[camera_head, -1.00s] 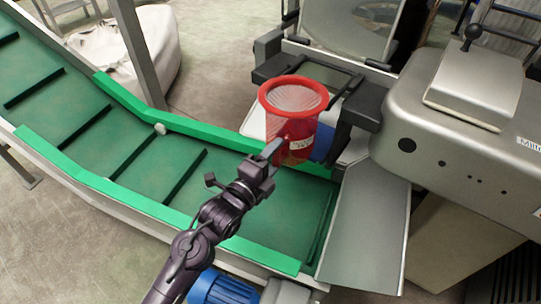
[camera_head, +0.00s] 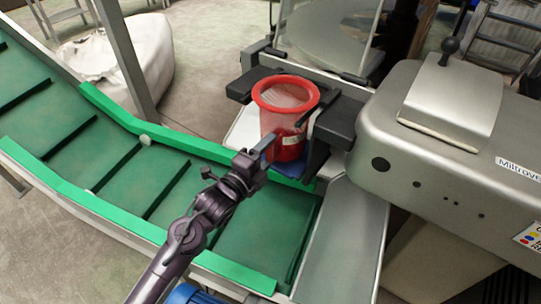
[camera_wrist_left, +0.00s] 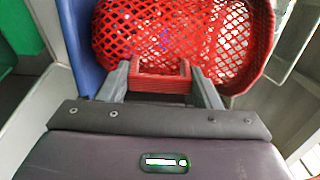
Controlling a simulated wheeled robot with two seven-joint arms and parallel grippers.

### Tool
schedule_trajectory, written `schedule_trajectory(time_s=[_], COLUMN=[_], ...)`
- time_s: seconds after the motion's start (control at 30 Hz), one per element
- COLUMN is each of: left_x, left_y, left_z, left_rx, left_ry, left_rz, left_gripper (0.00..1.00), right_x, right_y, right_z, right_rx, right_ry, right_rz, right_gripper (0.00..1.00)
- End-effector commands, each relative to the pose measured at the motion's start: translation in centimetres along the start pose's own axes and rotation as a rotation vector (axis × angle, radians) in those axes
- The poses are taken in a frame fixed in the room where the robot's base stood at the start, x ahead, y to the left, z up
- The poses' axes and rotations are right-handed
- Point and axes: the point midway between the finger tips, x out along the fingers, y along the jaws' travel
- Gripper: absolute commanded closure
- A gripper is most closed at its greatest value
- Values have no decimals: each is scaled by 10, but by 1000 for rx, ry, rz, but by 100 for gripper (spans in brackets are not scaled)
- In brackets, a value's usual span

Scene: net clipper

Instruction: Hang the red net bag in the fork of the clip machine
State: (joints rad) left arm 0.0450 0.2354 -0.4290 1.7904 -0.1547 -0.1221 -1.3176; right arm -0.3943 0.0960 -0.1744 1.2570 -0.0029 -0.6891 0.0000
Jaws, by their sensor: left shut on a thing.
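The red net bag (camera_head: 284,132) hangs upright from its thick red ring, which is open at the top. My left gripper (camera_head: 266,148) is shut on the bag's near side, below the ring. In the left wrist view, my left fingers (camera_wrist_left: 160,80) close on a red block-like grip in front of the red mesh (camera_wrist_left: 175,35). The clip machine's fork has a dark left arm (camera_head: 243,86) and a dark right arm (camera_head: 338,122). The ring appears between these arms; I cannot tell whether it rests on them. My right gripper is not in view.
The grey clip machine body (camera_head: 440,130) stands close on the right. A green conveyor (camera_head: 150,185) with raised edges runs below my left arm. A grey chute (camera_head: 345,235) lies in front of the machine. A blue part (camera_head: 312,160) is close beside the bag.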

Motion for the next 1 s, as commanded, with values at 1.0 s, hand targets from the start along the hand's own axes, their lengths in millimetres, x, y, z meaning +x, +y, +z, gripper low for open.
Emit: schedule_trajectory(time_s=[1.0], left_x=[3], left_y=[4], left_z=[8], left_rx=[0], left_ry=[-3], left_rz=[-2], left_gripper=[32], right_x=[3], right_y=[-3], right_z=[4], right_rx=[1], right_ry=[-6], right_rz=[-4], right_gripper=[66])
